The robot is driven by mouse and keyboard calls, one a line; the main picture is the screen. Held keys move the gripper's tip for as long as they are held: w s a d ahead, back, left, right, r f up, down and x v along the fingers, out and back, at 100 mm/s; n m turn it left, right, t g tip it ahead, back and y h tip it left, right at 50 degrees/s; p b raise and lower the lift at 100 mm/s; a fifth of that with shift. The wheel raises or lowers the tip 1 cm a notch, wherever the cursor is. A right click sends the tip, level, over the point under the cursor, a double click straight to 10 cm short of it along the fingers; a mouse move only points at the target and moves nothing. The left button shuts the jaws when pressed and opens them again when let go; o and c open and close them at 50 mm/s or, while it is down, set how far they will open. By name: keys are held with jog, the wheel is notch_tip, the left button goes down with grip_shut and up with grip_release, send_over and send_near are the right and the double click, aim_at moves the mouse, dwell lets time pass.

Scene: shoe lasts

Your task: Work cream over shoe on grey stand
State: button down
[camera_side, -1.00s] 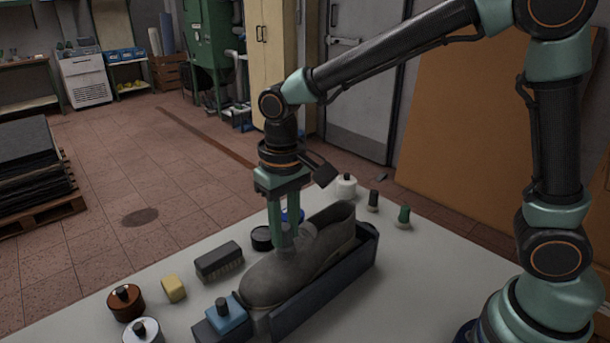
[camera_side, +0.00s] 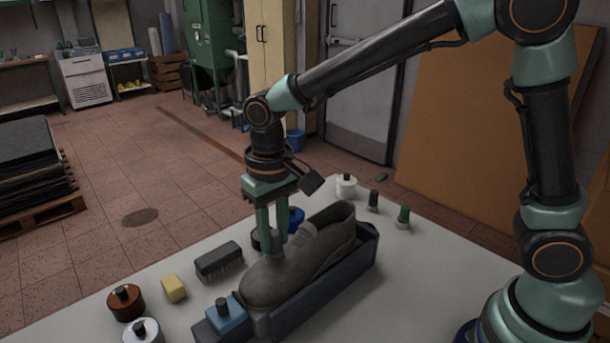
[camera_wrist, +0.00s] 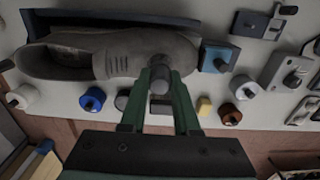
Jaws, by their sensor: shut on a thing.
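A grey shoe (camera_side: 295,265) sits on a long dark grey stand (camera_side: 325,300), its toe toward the front left in the side view. In the wrist view the shoe (camera_wrist: 110,52) lies across the upper part. My gripper (camera_side: 273,247) points down at the shoe's far side, near the front half. In the wrist view my gripper (camera_wrist: 160,72) is shut on a small grey knobbed piece (camera_wrist: 160,86). The piece overlaps the shoe's side there; whether it touches is unclear. No cream can be made out on the shoe.
Around the stand are a brush (camera_side: 218,260), a yellow block (camera_side: 173,288), a brown tin (camera_side: 126,303), a white tin (camera_side: 143,330), a blue knobbed block (camera_side: 228,315) and a blue tin (camera_side: 296,219).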

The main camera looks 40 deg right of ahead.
jog(key=shift+w+a+f, duration=0.15)
jog(key=shift+a+f, duration=0.25)
jog(key=shift+a, duration=0.6)
jog(key=shift+w+a+f, duration=0.2)
jog(key=shift+a+f, duration=0.2)
jog(key=shift+a, duration=0.55)
jog(key=shift+w+a+f, duration=0.15)
jog(key=shift+a+f, duration=0.25)
jog(key=shift+a, duration=0.6)
notch_tip(320, 180, up, 8)
jog(key=shift+d, duration=0.1)
